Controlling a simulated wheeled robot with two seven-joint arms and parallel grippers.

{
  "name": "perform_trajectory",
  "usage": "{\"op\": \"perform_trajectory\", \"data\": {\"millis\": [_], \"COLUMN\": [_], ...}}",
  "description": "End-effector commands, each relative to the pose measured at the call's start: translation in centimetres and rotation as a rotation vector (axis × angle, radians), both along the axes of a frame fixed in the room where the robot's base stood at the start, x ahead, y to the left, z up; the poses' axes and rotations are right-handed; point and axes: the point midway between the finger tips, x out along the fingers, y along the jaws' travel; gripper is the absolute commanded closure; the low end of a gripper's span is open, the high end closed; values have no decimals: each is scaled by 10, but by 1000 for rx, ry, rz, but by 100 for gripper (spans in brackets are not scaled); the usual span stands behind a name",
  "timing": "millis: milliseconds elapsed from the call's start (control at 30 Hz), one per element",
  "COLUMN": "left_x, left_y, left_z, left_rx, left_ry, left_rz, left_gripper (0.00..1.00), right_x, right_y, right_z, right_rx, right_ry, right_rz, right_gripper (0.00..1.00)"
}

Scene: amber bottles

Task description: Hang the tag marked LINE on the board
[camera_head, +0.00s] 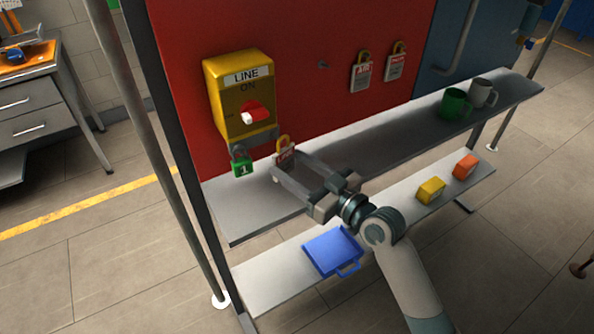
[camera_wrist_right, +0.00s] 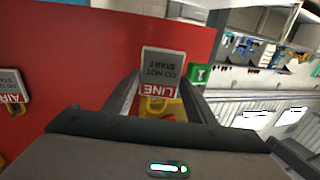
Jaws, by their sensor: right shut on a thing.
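The LINE tag (camera_wrist_right: 163,68) is a small red and grey padlock tag with a yellow shackle; its lettering reads upside down in the wrist view. It also shows in the head view (camera_head: 286,157). My right gripper (camera_head: 294,168) is shut on it and holds it above the shelf, in front of the red board (camera_head: 300,30). A bare peg (camera_head: 322,65) sticks out of the board, up and to the right of the tag. An AIR tag (camera_head: 361,76) and another red and white tag (camera_head: 395,67) hang farther right. My left gripper is not in view.
A yellow LINE switch box (camera_head: 238,98) with a red knob is left of the gripper. A green padlock (camera_head: 242,166) hangs below it. Green (camera_head: 454,104) and grey (camera_head: 482,93) mugs stand on the upper shelf; a blue tray (camera_head: 333,251) and yellow and orange blocks are lower.

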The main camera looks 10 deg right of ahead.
Motion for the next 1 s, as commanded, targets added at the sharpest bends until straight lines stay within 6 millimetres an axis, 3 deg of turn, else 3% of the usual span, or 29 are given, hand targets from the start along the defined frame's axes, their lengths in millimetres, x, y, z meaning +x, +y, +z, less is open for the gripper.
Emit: {"op": "perform_trajectory", "data": {"millis": [600, 1000], "left_x": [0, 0], "left_y": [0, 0], "left_z": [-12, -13], "left_rx": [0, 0], "left_ry": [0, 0], "left_rz": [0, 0], "left_gripper": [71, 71], "right_x": [26, 30], "right_y": [10, 11], "right_z": [-8, -11], "right_rx": [0, 0], "right_ry": [-1, 0], "right_rz": [0, 0], "right_gripper": [71, 71]}}
